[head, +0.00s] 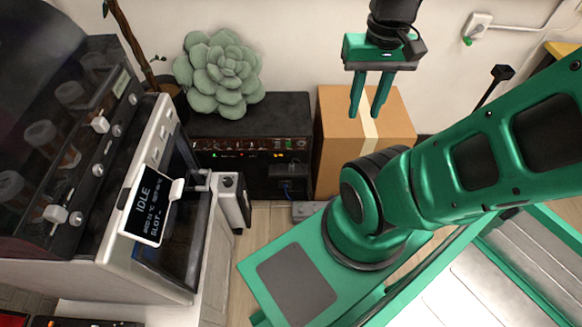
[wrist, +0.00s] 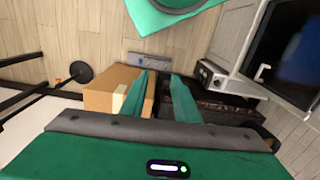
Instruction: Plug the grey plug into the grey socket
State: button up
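My gripper (head: 369,108) is open and empty, with its two green fingers apart, high above the cardboard box in the head view. Its fingers also show in the wrist view (wrist: 160,84), with nothing between them. A flat grey strip (head: 304,211) lies on the floor in front of the box and black cabinet; it also shows in the wrist view (wrist: 152,58), with small details on it too fine to read. It may carry the grey socket, but I cannot tell. I cannot make out the grey plug for certain in either view. My gripper is well away from the strip.
A cardboard box (head: 335,135) stands beside a black cabinet (head: 245,125) with a succulent (head: 219,75) on top. A white machine (head: 150,215) with an "IDLE" screen stands at left. A white wall fitting (head: 478,25) with a cable is at upper right. The space around my gripper is free.

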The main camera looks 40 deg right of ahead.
jog(key=n+t, duration=0.3)
jog(key=n, duration=0.1)
send_over(291, 165)
jog(key=s, duration=0.3)
jog(key=s+f+x, duration=0.1)
jog(key=s+x, duration=0.3)
jog(key=x, duration=1.1)
jog(key=s+d+f+x, duration=0.1)
jog(key=s+x, duration=0.2)
jog(key=x, duration=1.2)
jog(key=s+f+x, duration=0.1)
jog(key=s+x, duration=0.3)
jog(key=x, duration=1.1)
jog(key=shift+w+a+r+h, duration=0.3)
jog(key=shift+r+h, duration=0.1)
jog(key=shift+x, duration=2.85)
